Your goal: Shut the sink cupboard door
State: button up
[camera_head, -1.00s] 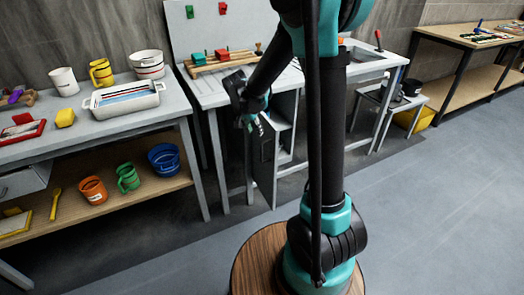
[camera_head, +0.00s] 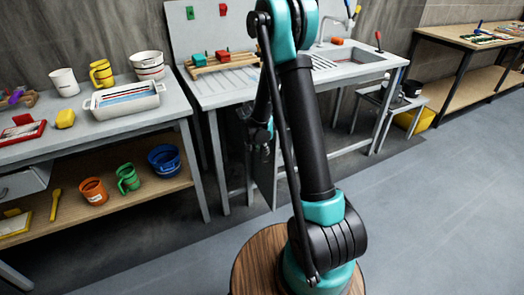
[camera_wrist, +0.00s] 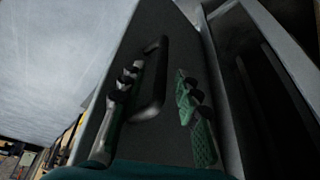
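The sink cupboard door (camera_head: 266,182) is a dark grey panel standing open under the sink bench (camera_head: 225,95); my arm hides part of it in the head view. In the wrist view the door (camera_wrist: 185,35) fills the middle, with a black bar handle (camera_wrist: 160,80) on its face. My gripper (camera_wrist: 158,72) has its fingers apart, one on each side of the handle in the picture; I cannot tell whether they touch the door. In the head view my gripper (camera_head: 264,150) is small and dark in front of the door. The cupboard opening (camera_wrist: 262,85) shows dark at the right.
A workbench (camera_head: 100,130) with mugs and trays stands at the left, with a lower shelf (camera_head: 145,190) of cups. The grey floor at the front right is clear.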

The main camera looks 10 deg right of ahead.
jog(key=shift+w+d+f, duration=0.1)
jog(key=shift+f, duration=0.35)
grip_shut()
